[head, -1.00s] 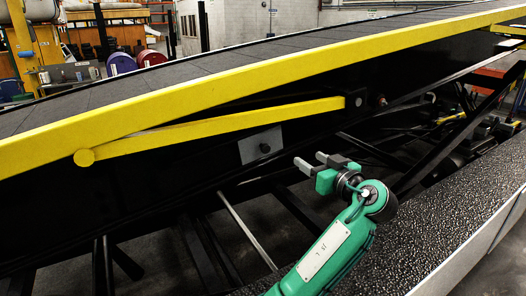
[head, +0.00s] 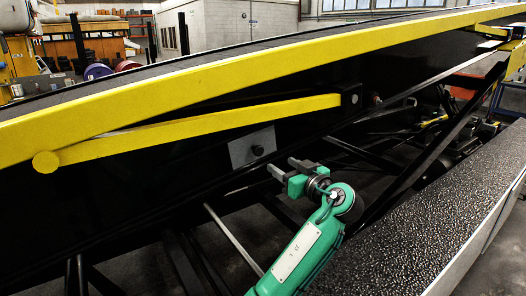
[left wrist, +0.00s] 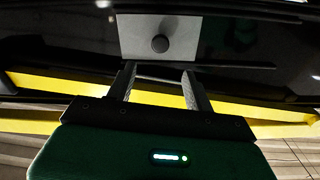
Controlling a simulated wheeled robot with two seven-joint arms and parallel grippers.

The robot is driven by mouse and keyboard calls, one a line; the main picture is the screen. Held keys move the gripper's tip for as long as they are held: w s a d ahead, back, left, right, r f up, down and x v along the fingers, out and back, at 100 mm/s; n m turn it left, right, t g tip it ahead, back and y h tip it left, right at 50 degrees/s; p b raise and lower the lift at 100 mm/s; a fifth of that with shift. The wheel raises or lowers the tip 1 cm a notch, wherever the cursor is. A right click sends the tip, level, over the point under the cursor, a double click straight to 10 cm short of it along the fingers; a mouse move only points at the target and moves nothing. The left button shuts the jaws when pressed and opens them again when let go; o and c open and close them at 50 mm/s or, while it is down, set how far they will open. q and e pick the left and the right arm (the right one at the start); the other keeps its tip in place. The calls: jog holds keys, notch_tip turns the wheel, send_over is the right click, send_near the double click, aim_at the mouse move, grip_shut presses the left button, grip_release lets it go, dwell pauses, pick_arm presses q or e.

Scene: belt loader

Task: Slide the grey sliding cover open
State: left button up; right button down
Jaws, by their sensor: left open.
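The grey sliding cover (head: 240,152) is a flat plate with a round black knob (head: 257,151), set on the dark side of the loader below the yellow bar. In the left wrist view the cover (left wrist: 134,38) and knob (left wrist: 160,43) lie just beyond the fingertips. My left gripper (head: 281,167) is open and empty, a little to the right of and below the knob in the head view, apart from it. In the left wrist view the fingers (left wrist: 159,72) point toward the cover, with the knob centred between their lines. My right gripper is not in view.
A yellow bar (head: 200,130) runs above the cover, under the yellow-edged belt (head: 250,70). Dark frame struts and a thin grey rod (head: 232,238) lie below. A speckled black ledge (head: 420,220) runs along the lower right.

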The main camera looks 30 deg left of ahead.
aim_at(260, 152)
pick_arm(q)
jog(key=p+x, duration=0.4)
jog(key=x, duration=0.5)
jog(key=shift+w+a, duration=0.1)
jog(key=shift+a, duration=0.2)
jog(key=shift+w+a+f, duration=0.1)
jog(key=shift+w+a, duration=0.1)
jog(key=shift+a, duration=0.2)
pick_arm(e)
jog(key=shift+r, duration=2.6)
